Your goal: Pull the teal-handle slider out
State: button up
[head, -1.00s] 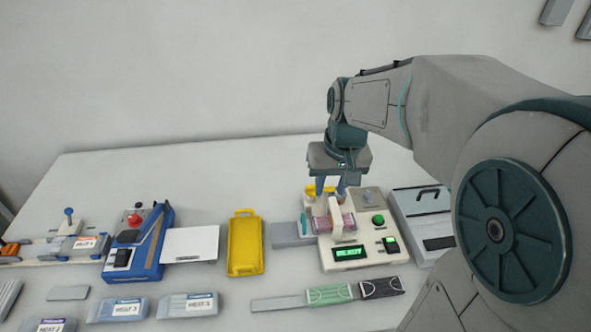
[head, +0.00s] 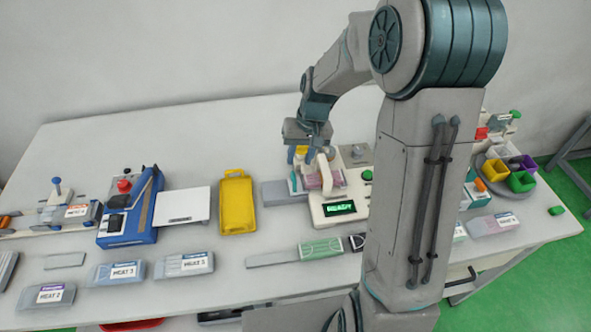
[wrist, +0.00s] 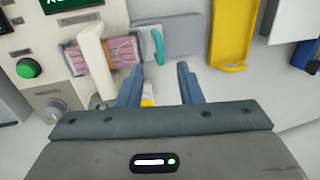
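The slider is a flat grey plate (head: 283,193) sticking out of the left side of a cream machine (head: 340,218) in the head view. Its upright teal handle (wrist: 158,47) stands on the plate close to the machine in the wrist view. My gripper (head: 301,160) is above and just behind the handle in the head view. In the wrist view my gripper (wrist: 158,78) is open and empty, with its two blue fingers apart. The handle lies ahead of the gap between the fingertips and looks clear of both.
The machine carries a cream upright arm (wrist: 95,58) over pink packs (wrist: 123,52), a green button (wrist: 28,68) and a lit green display (head: 339,208). A yellow tray (head: 237,205) stands to the left. A green-and-grey strip (head: 290,254) lies in front.

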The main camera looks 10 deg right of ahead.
aim_at(294, 176)
jog(key=f, duration=0.3)
jog(key=a+f, duration=0.1)
jog(key=f, duration=0.2)
jog(key=shift+a+f+p, duration=0.1)
jog(key=shift+f+p, duration=0.1)
jog(key=shift+p, duration=0.15)
grip_shut()
